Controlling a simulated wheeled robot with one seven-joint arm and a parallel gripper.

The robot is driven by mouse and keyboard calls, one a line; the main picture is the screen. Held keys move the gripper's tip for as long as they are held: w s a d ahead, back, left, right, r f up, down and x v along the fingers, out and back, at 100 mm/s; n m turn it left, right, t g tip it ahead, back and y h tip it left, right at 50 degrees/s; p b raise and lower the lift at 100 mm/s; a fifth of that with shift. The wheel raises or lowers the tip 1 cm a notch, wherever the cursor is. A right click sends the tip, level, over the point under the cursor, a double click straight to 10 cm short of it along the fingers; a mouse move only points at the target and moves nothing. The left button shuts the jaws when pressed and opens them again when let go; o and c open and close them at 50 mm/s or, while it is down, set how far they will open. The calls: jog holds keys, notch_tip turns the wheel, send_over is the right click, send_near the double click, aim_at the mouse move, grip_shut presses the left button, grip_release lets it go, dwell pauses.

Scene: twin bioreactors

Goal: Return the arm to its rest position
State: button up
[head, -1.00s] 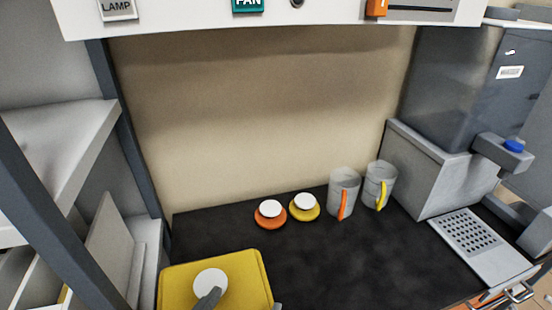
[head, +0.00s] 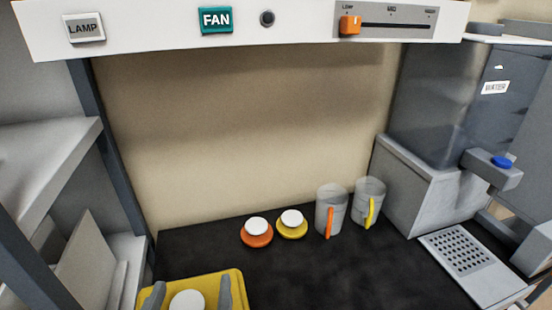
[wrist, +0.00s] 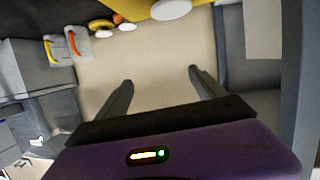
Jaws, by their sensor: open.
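My gripper (head: 191,281) shows at the bottom left of the head view, with two grey fingers apart and nothing between them in the wrist view (wrist: 160,75). In the head view the fingers appear on either side of the white round knob (head: 187,301) on a yellow slab-like thing (head: 233,284). In the wrist view the knob (wrist: 170,9) is at the top edge, beyond the fingertips and apart from them. The rest of my arm is out of the head view.
An orange lid (head: 257,238) and a yellow lid (head: 292,228) with white knobs lie on the dark counter (head: 330,275). Two clear jugs (head: 331,212) (head: 368,203) stand beside the water dispenser (head: 450,110). A shelf (head: 50,170) is left; a control panel (head: 300,25) hangs above.

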jog(key=f+n+y, duration=0.1)
jog(key=y, duration=0.1)
jog(key=s+d+f+n+y, duration=0.1)
jog(key=f+n+y, duration=0.1)
jog(key=s+f+n+y, duration=0.1)
jog(key=shift+d+f+n+y, duration=0.3)
jog(key=shift+d+n+y, duration=0.1)
jog(key=s+d+f+m+h, duration=0.3)
jog(key=s+d, duration=0.8)
jog(key=d, duration=0.4)
jog(key=s+d+f+m+h, duration=0.3)
jog(key=s+d+f, duration=0.3)
jog(key=s+d, duration=0.5)
jog(key=d+h, duration=0.1)
jog(key=d, duration=0.3)
jog(key=shift+d+m+h, duration=0.2)
jog(key=shift+m+h, duration=0.1)
jog(key=shift+m, duration=0.1)
